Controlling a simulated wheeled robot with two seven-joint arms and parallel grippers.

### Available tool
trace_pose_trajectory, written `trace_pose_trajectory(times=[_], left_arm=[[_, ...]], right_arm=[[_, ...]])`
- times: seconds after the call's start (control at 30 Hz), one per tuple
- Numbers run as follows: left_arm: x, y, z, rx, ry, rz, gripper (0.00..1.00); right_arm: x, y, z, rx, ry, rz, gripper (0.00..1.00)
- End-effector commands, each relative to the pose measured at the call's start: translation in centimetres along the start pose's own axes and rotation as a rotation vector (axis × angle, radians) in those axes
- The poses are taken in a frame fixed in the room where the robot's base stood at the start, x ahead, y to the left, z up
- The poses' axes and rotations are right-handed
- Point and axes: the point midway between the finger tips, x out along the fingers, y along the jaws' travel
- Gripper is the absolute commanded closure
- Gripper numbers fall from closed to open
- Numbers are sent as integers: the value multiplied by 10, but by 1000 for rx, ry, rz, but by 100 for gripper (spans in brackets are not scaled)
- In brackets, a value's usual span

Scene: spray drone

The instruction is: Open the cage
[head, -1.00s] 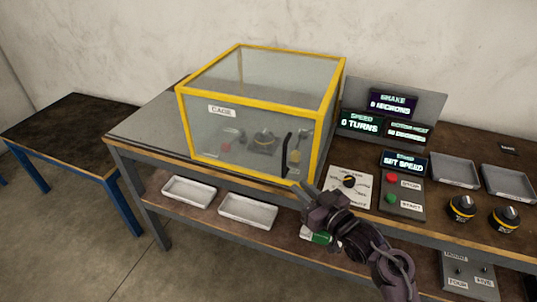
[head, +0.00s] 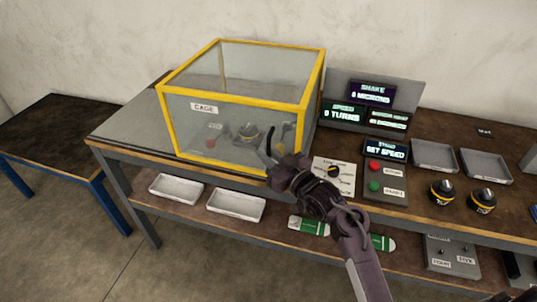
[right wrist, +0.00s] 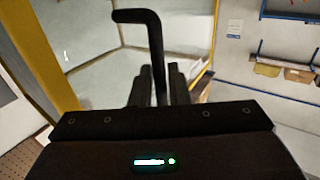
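The cage (head: 203,137) is a clear box with yellow edges and a "CAGE" label, standing on the workbench. Its front looks shut in the head view. A black bent handle (head: 269,146) stands at the front right of the cage; it also shows large in the right wrist view (right wrist: 152,40). My right gripper (head: 277,165) is at the handle. In the right wrist view its two dark fingers (right wrist: 160,84) stand close on either side of the handle bar, with hardly any gap. The handle's lower end is hidden behind the gripper. My left gripper is out of view.
A dial panel (head: 346,180) and a red and green button box (head: 386,190) lie just right of my gripper. Display screens (head: 358,105) stand behind. A dark side table (head: 58,135) is at left.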

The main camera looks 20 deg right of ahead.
Motion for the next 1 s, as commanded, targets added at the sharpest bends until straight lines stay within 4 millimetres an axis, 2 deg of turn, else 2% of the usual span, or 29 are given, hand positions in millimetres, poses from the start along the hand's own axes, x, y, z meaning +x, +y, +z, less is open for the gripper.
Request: trace_pose_trajectory(times=[0.07,0.17,0.47,0.63,0.77,1.0], left_arm=[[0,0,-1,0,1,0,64],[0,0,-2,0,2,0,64],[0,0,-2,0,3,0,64],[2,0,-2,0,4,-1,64],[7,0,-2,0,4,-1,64],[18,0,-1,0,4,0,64]], right_arm=[[0,0,0,0,0,0,87],[0,0,0,0,0,0,100],[0,0,0,0,0,0,100],[8,-6,1,1,1,-3,100],[25,-18,0,2,3,-5,100],[76,-52,0,1,6,-6,100]])
